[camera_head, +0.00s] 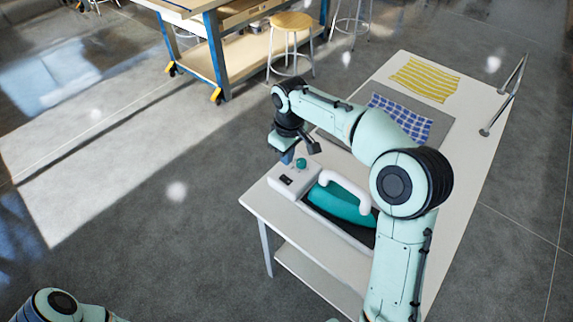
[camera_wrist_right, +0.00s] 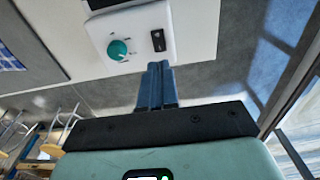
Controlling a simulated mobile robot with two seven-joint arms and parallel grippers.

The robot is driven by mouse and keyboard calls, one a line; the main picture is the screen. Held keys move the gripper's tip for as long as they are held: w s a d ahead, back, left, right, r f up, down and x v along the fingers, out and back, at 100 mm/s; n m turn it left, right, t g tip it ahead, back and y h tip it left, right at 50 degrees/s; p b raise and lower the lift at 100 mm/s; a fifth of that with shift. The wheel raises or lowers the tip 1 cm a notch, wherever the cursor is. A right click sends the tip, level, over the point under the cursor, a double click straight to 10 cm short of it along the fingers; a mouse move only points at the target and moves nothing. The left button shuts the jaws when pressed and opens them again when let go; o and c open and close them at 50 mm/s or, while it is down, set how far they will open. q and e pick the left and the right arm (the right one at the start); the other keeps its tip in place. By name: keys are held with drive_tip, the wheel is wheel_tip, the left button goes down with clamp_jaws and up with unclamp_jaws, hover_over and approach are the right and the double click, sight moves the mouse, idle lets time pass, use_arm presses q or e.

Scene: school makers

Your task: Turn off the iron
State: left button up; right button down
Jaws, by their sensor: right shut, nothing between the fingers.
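The iron (camera_head: 340,200), teal with a white handle, rests in a dark tray on the white table. At its left end is a white control box (camera_head: 291,180) with a teal knob (camera_head: 301,163) and a small black switch (camera_head: 286,180). The right wrist view also shows the knob (camera_wrist_right: 117,49) and the black rocker switch (camera_wrist_right: 158,40). My right gripper (camera_head: 287,157) is shut and empty, above and beside the box's far left side. Its blue fingertips (camera_wrist_right: 157,68) point toward the switch side of the box; contact cannot be told. My left gripper is out of view.
A stool (camera_head: 291,22) and a blue-legged workbench (camera_head: 215,50) stand behind. Floor at left is clear.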

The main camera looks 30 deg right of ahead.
wheel_tip(320, 180, up, 5)
drive_tip(key=shift+s+r+p, duration=0.1)
drive_tip(key=shift+s+p, duration=0.05)
drive_tip(key=shift+p, duration=0.15)
idle(0.5)
